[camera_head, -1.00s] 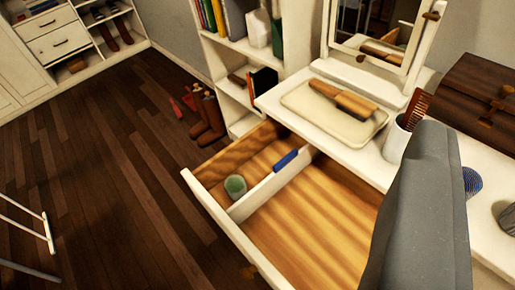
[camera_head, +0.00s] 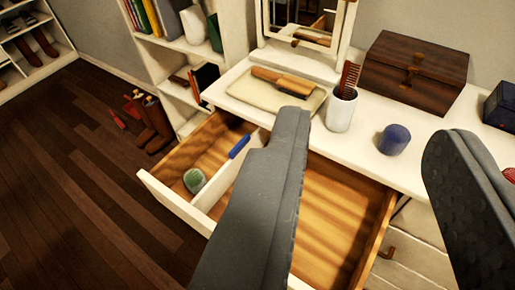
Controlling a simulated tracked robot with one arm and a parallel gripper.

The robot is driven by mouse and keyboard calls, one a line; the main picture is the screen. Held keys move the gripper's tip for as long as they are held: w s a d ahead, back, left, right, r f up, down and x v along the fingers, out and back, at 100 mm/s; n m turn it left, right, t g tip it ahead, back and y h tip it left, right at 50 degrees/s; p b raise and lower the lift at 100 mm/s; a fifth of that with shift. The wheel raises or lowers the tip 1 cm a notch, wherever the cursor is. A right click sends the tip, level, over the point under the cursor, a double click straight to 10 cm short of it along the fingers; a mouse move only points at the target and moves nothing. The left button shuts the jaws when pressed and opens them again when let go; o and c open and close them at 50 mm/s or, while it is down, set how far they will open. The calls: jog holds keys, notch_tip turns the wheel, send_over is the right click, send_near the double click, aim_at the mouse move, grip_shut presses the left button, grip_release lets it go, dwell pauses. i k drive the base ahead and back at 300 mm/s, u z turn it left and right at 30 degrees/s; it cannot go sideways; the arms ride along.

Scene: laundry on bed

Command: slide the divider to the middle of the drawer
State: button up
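The drawer (camera_head: 340,200) is pulled open below the white dresser top, with a wooden inside. The white divider (camera_head: 219,183) runs front to back, left of the drawer's middle. A round green item (camera_head: 195,180) lies in the narrow left compartment, near the front. My gripper (camera_head: 370,145) is open and empty, its two grey fingers wide apart. The left finger covers part of the divider and drawer in the picture; I cannot tell whether it touches either. The right finger shows at the right.
On the dresser top stand a tray with a brush (camera_head: 280,82), a white cup with a comb (camera_head: 341,108), a blue-grey cylinder (camera_head: 394,139) and a wooden box (camera_head: 413,73). A mirror (camera_head: 306,25) stands behind. The right compartment looks empty. Boots (camera_head: 152,122) stand on the floor left.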

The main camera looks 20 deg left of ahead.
aim_at(205, 200)
jog(key=k, duration=0.8)
jog(key=u, duration=0.25)
jog(key=i, duration=1)
jog(key=u, duration=0.1)
jog(key=k, duration=0.5)
jog(key=u, duration=0.85)
jog(key=i, duration=1.15)
jog(key=z, duration=0.1)
